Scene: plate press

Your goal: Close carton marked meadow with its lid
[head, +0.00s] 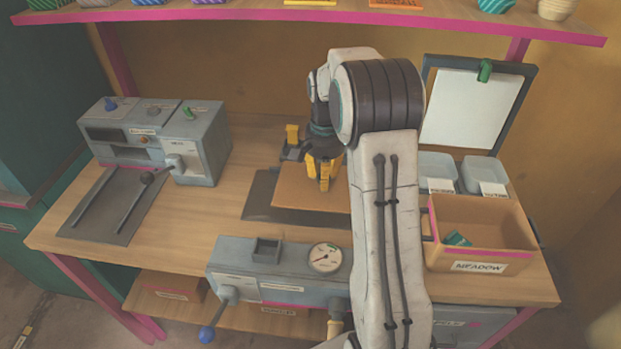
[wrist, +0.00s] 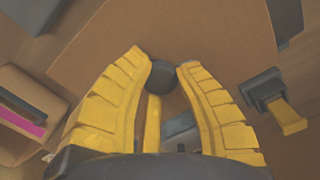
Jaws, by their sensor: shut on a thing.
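The carton marked MEADOW (head: 480,266) stands open at the right of the bench, with a small green thing (head: 457,239) inside. A flat brown lid (head: 312,195) is at the middle of the bench, over a dark mat (head: 257,207). My gripper (head: 322,181) is above the lid with its yellow fingers pointing down. In the wrist view my gripper (wrist: 168,72) is shut on the dark knob (wrist: 163,79) of the lid (wrist: 190,35). I cannot tell whether the lid rests on the mat or hangs just above it. My arm hides the lid's right side.
A grey press unit (head: 160,140) with rails stands at the left. A grey console with a gauge (head: 325,257) and blue-knobbed lever is at the front. Two pale bins (head: 437,170) and a white board (head: 470,110) stand behind the carton. A pink-edged shelf (head: 250,15) runs overhead.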

